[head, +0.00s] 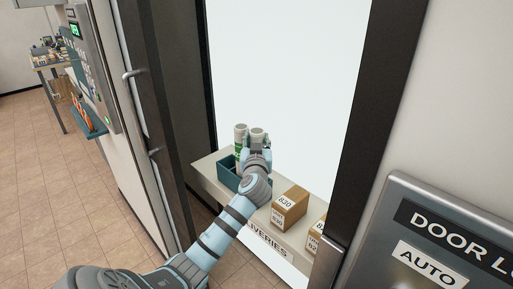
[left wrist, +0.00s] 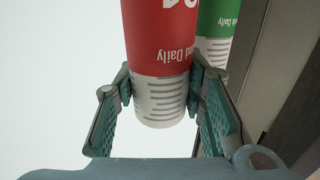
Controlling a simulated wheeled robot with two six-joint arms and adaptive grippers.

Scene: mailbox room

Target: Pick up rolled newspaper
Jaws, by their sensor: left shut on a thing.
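A rolled newspaper with a red band (left wrist: 160,40) and white printed end fills the middle of the left wrist view. My left gripper (left wrist: 160,88) is shut on it, with one finger against each side. In the head view my left gripper (head: 257,148) is over the delivery shelf, and the top of the held roll (head: 258,132) shows just above it. A second rolled newspaper with a green band (left wrist: 217,20) stands beside it; it also shows in the head view (head: 240,132). The lower part of the held roll is hidden by my gripper in the head view.
A teal bin (head: 228,175) sits on the shelf (head: 208,166) behind my arm. Cardboard boxes (head: 289,209) stand to the right on the shelf. Dark door frames (head: 370,110) bound the opening on both sides. A door lock panel (head: 420,240) is at the lower right.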

